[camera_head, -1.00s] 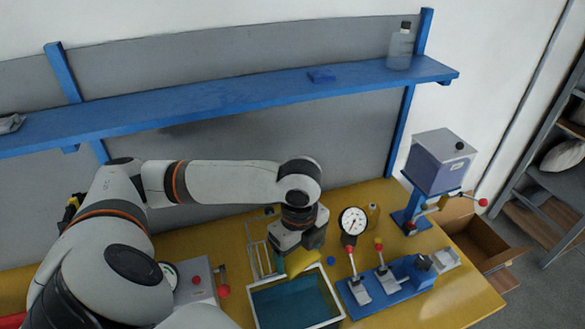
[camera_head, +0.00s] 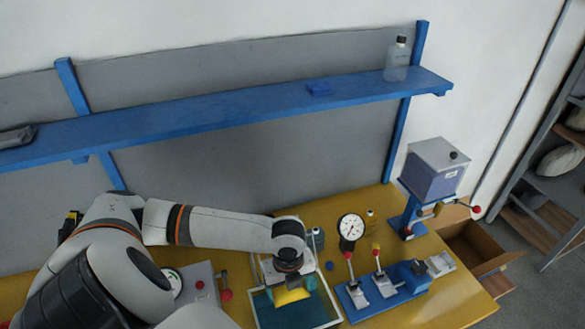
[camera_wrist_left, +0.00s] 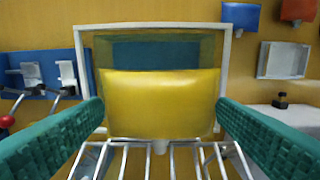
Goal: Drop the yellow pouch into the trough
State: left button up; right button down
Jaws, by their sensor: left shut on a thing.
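The yellow pouch (camera_wrist_left: 160,102) hangs between the green-padded fingers of my left gripper (camera_wrist_left: 160,125) in the left wrist view. The head view also shows the pouch (camera_head: 292,296) under the left gripper (camera_head: 288,282), which is shut on it. The trough (camera_head: 258,313) has a white rim and a teal inside. The pouch is over the trough, towards its back side; how high above the bottom is hard to tell. The trough's rim (camera_wrist_left: 232,50) shows around the pouch in the wrist view. My right gripper is not in view.
A wire rack (camera_wrist_left: 180,160) adjoins the trough. A blue fixture with red-knobbed levers (camera_head: 385,288) and a dial gauge (camera_head: 351,228) stand to the right. A grey box with a red knob (camera_head: 199,285) is at left. A blue shelf (camera_head: 220,115) runs above the yellow table.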

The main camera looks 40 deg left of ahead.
pick_arm(q)
jog(key=shift+a+f, duration=0.35)
jog(key=shift+f, duration=0.15)
jog(key=c, duration=0.3)
jog(key=shift+f, duration=0.3)
notch_tip(320, 180, down, 5)
jog(key=b, duration=0.5)
jog(key=shift+w+a, duration=0.1)
jog(key=shift+w, duration=0.05)
jog(key=o, duration=1.3)
jog(key=shift+o, duration=0.3)
